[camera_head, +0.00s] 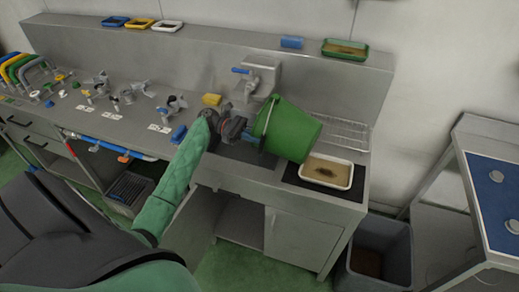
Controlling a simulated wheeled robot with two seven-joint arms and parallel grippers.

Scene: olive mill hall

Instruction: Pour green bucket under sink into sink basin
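The green bucket (293,133) is in the air over the sink end of the steel counter. It is tipped well over on its side, its rim toward the left and its base toward the right. My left gripper (254,137) is at the rim side and appears shut on the bucket; the fingertips are partly hidden. The sink basin (237,150) shows as a dark recess below the gripper, partly covered by the arm and bucket. I cannot see inside the bucket or any liquid flowing. My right gripper is not in view.
A tap (250,80) with a blue lever stands behind the bucket. A white tray (327,185) lies right of it on a dark mat, near a wire rack (340,130). A yellow sponge (211,99) and metal parts lie left. A grey bin (377,255) stands at front right.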

